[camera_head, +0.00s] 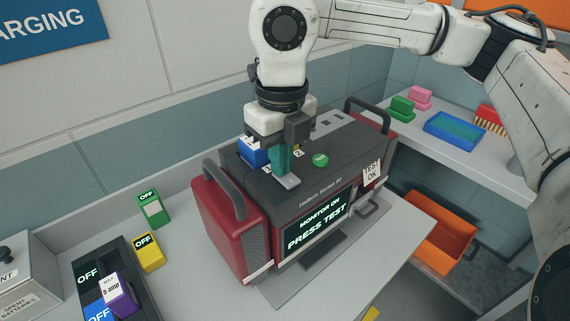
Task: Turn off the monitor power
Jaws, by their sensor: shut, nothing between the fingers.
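The monitor (232,225) is a dark grey and red unit with side handles, standing on the grey counter. Its screen (318,225) reads "MONITOR ON" and "PRESS TEST". My gripper (287,181) points down over the top panel, between the blue control and the green button. It is shut and empty. My gripper and wrist partly hide the controls; whether the tips touch the panel is not clear.
Green (152,208) and yellow (149,252) "OFF" blocks stand left of the monitor. A dark switch box (118,268) with a purple switch sits at the lower left. An orange bin (440,232) is at the right, below a shelf with a blue tray (455,131).

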